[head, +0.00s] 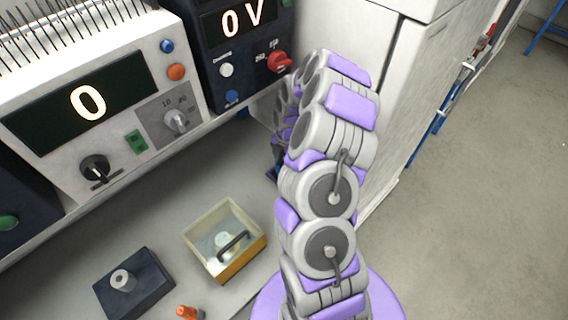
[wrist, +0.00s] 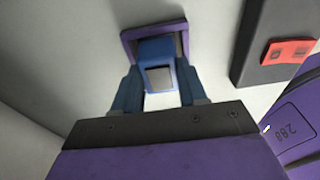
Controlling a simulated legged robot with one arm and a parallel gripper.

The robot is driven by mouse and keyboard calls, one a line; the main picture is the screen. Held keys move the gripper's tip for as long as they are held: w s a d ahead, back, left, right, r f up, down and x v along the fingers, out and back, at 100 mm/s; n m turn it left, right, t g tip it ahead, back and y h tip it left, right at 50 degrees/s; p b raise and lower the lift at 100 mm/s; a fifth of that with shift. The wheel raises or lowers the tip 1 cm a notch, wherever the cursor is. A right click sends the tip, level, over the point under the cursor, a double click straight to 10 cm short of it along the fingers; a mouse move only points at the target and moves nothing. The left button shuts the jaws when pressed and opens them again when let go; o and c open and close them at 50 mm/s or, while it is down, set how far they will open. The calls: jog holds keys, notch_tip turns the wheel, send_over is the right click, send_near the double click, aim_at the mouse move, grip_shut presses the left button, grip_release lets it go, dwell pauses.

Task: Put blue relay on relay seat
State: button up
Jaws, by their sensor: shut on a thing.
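In the wrist view, my gripper (wrist: 158,80) is shut on the blue relay (wrist: 155,48), with one blue finger on each side of it. The relay has a pale square face toward the camera. A purple square frame (wrist: 128,42), which looks like the relay seat, shows directly behind the relay and around its far end. I cannot tell whether the relay touches the frame or is inside it. In the head view, my arm hides the relay and the frame; only a bit of my gripper (head: 274,170) shows at the arm's left edge.
Left of my arm, a yellow box (head: 238,268) with a clear top and dark handle stands on the bench, beside a dark block (head: 150,290) with a grey cylinder. An orange piece (head: 187,312) lies in front. A white power unit (head: 60,150) and dark voltage unit (head: 205,60) stand behind.

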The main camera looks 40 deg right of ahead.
jog(key=shift+a+f, duration=0.1)
jog(key=shift+a, duration=0.5)
jog(key=o, duration=1.2)
jog(key=shift+d, duration=0.35)
jog(key=shift+c, duration=0.2)
jog(key=shift+a+r, duration=0.1)
jog(key=shift+r, duration=0.2)
jog(key=r, duration=0.2)
jog(key=r+p, duration=0.1)
jog(key=r, duration=0.1)
jog(key=d+r, duration=0.1)
jog(key=r, duration=0.2)
jog(key=shift+w+p, duration=0.1)
jog(key=shift+p, duration=0.3)
